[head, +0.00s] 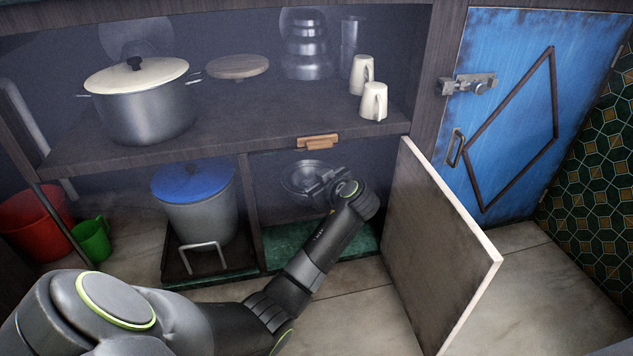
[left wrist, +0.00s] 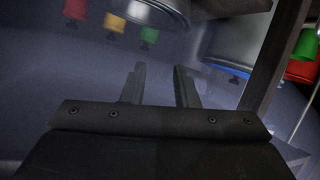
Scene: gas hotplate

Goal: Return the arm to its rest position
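My left gripper (head: 328,183) is at the opening of the lower right cabinet compartment, in front of a metal bowl or pan (head: 296,177) that it partly covers. My left arm reaches there from the bottom left. In the left wrist view, the two fingers of my left gripper (left wrist: 159,84) stand apart with nothing seen between them. The fingertips are hard to make out in the head view. My right gripper is not in view.
The open cabinet door (head: 437,245) stands right of my left arm. A shelf (head: 245,115) with a lidded pot (head: 150,108) and two white mugs is above. A blue-lidded bucket (head: 200,210), red bucket (head: 35,220) and green mug (head: 92,240) are left.

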